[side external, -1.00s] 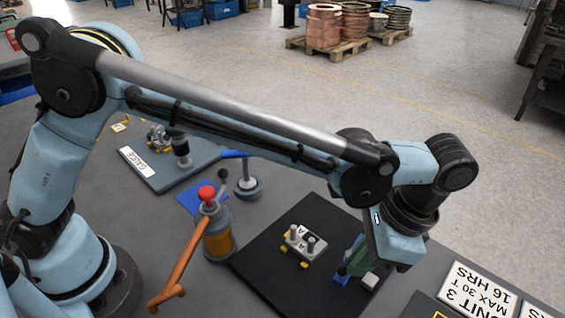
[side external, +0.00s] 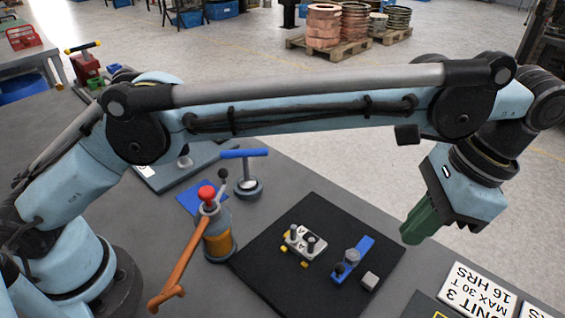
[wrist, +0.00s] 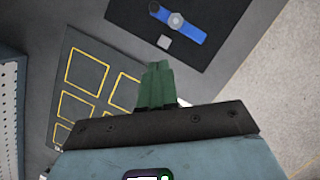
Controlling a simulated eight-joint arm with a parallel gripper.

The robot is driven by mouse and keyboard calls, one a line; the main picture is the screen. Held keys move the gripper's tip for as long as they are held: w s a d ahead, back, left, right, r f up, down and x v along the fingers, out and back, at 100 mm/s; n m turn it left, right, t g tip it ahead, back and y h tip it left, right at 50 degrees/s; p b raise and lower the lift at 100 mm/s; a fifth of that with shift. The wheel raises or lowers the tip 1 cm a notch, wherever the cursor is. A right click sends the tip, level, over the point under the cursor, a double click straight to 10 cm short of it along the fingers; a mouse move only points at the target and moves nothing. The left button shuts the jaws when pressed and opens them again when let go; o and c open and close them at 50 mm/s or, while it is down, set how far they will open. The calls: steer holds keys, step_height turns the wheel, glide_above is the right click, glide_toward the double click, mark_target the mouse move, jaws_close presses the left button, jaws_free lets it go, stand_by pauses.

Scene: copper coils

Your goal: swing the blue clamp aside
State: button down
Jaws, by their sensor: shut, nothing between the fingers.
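The blue clamp (side external: 362,248) is a flat blue bar on the black mat (side external: 290,220), with a grey round knob and a smaller dark knob on it. It lies diagonally beside a small grey block (side external: 370,281) and clear of the metal plate piece (side external: 303,243). In the wrist view the clamp (wrist: 190,33) shows at the top, with the grey block (wrist: 164,42) just below it. My gripper (side external: 408,236) has green fingers, shut and empty, raised to the right of the clamp and apart from it. In the wrist view the green fingers (wrist: 158,68) point toward the mat.
An orange-handled device with a red knob (side external: 207,193) and a blue T-handle on a round base (side external: 244,155) stand left of the mat. A white sign (side external: 478,285) lies at the front right.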

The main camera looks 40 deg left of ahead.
steer(key=shift+v, duration=1.25)
